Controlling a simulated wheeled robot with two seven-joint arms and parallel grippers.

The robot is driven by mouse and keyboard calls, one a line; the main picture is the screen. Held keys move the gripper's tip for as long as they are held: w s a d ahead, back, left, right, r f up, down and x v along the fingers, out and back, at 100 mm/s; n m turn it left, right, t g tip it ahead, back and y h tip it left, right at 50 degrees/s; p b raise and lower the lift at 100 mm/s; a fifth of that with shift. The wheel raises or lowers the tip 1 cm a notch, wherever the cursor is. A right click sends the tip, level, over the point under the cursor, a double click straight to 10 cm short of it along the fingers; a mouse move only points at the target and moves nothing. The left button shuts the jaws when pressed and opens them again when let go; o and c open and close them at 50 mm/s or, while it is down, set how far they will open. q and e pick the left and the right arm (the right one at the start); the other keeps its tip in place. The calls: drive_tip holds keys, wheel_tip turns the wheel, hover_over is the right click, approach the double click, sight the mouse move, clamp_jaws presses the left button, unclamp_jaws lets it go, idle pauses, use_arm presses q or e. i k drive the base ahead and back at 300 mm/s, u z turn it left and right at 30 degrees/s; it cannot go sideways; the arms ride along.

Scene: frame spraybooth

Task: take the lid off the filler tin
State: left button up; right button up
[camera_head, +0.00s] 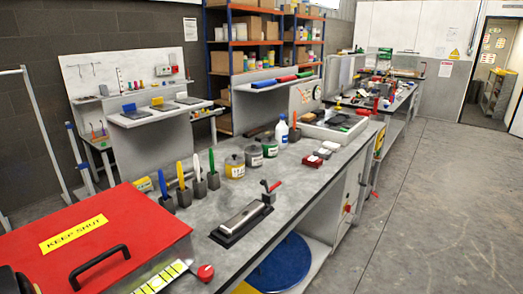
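Three small tins stand in a row on the grey bench. The nearest tin (235,167) has a yellow band, the middle tin (253,156) is grey and dark, and the far tin (270,147) is green. They stand upright and close together. Their labels are too small to read, so I cannot tell which is the filler tin. The lids are too small to make out clearly.
A red box marked KEEP SHUT (130,228) fills the near left. Coloured-handled tools (197,182) stand in dark holders left of the tins. A white bottle (282,133) stands behind. Open floor (440,210) lies right.

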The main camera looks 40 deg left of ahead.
sight(234, 159)
drive_tip(key=i, duration=2.85)
drive_tip(key=u, duration=2)
